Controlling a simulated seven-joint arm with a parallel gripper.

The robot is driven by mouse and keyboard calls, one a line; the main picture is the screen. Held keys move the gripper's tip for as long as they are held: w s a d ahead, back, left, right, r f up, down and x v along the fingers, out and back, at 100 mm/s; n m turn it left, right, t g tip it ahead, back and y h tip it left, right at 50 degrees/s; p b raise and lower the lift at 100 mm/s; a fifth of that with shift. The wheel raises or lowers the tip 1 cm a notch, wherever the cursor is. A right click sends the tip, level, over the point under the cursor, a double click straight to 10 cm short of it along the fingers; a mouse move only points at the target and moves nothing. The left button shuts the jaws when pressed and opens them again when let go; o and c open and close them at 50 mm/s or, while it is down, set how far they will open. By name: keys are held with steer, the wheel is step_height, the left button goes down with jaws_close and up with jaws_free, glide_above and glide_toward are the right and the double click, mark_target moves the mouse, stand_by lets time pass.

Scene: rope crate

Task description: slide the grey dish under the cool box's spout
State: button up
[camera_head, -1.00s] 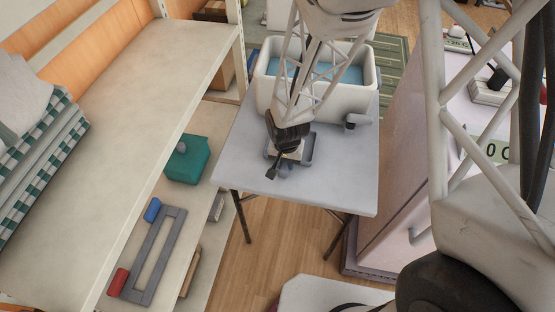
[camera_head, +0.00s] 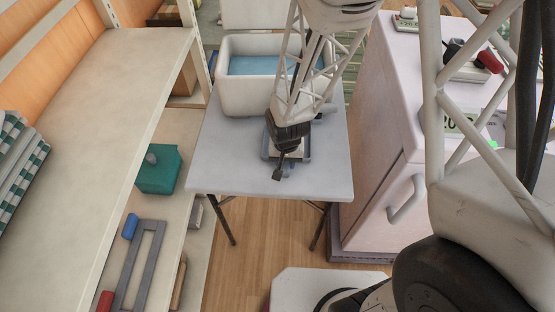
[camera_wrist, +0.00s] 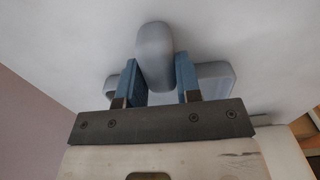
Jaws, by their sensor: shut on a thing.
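The grey dish (camera_head: 306,148) lies flat on the small table, partly hidden by my arm in the head view. My gripper (camera_head: 280,166) reaches down at its near side. In the wrist view my gripper's blue fingers (camera_wrist: 158,85) are closed on a rounded grey part of the dish (camera_wrist: 154,55); more of the dish shows to the right behind them. The white cool box (camera_head: 240,97), with blue inside, stands at the back of the table. Its dark spout (camera_head: 326,113) sticks out low at the right, partly behind my arm. The dish is in front and slightly left of the spout.
The table (camera_head: 225,165) is bare left of the dish and in front of it. A pale cabinet (camera_head: 375,140) with a handle stands close to its right. A shelf unit (camera_head: 110,110) at left holds a teal box (camera_head: 160,172) and a grey frame (camera_head: 150,255) lower down.

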steer(key=shift+d, duration=3.05)
steer(key=o, duration=1.1)
steer(key=shift+c, duration=0.2)
steer(key=shift+r, duration=0.1)
step_height(320, 180, up, 8)
